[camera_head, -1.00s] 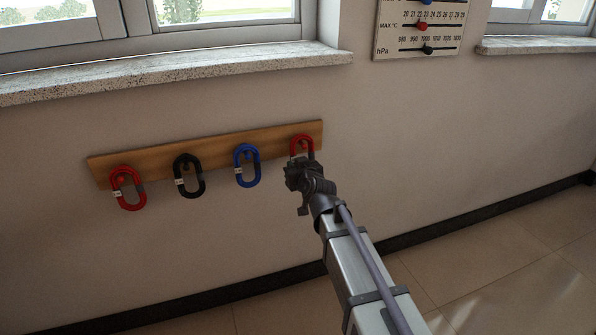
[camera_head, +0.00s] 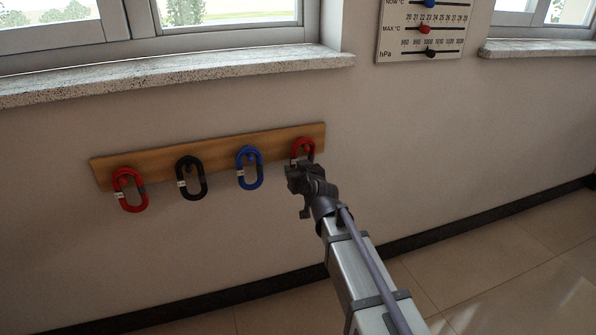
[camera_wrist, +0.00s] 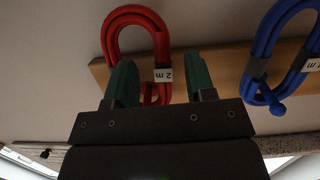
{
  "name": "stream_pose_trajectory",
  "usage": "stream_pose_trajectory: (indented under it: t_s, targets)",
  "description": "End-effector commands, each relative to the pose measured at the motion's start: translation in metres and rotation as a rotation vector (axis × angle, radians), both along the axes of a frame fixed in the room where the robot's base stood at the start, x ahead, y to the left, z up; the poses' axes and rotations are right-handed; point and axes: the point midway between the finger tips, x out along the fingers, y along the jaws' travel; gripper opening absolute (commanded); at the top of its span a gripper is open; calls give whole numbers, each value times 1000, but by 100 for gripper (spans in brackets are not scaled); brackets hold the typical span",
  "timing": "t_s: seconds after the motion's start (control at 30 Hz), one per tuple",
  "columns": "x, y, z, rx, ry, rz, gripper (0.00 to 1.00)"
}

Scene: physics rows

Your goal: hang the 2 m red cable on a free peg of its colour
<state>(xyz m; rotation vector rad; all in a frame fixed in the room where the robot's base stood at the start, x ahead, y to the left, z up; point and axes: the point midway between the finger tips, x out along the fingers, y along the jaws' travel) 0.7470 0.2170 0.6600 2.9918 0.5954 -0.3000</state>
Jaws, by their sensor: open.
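A red cable coil (camera_head: 302,147) hangs at the right end of the wooden peg board. In the wrist view, which is upside down, the same red coil (camera_wrist: 150,20) carries a white tag that seems to read 2 m. My gripper (camera_head: 296,176) is in front of its lower part and partly hides it in the head view. In the wrist view my green fingers (camera_wrist: 160,78) are apart, with the coil's tagged part showing between them. I cannot tell whether they touch it. Another red coil (camera_head: 119,186) hangs at the left end.
A black coil (camera_head: 203,180) and a blue coil (camera_head: 240,170) hang between the red ones on the wooden board (camera_head: 220,149). All the pegs seen there hold coils. A stone window sill (camera_head: 180,75) juts out above. A gauge panel (camera_head: 395,45) is at upper right.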

Motion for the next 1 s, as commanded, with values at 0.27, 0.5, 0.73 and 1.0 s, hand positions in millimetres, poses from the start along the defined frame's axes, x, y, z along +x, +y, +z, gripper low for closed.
stream_pose_trajectory:
  t_s: [0.27, 0.5, 0.73, 1.0]
  targets:
    - [-7, -3, 2, 0, 0, 0, 50]
    - [-53, -21, 14, 0, 0, 0, 50]
    - [-96, -39, 23, 1, 0, 0, 50]
    - [-107, -32, 3, 32, 139, 44, 50]
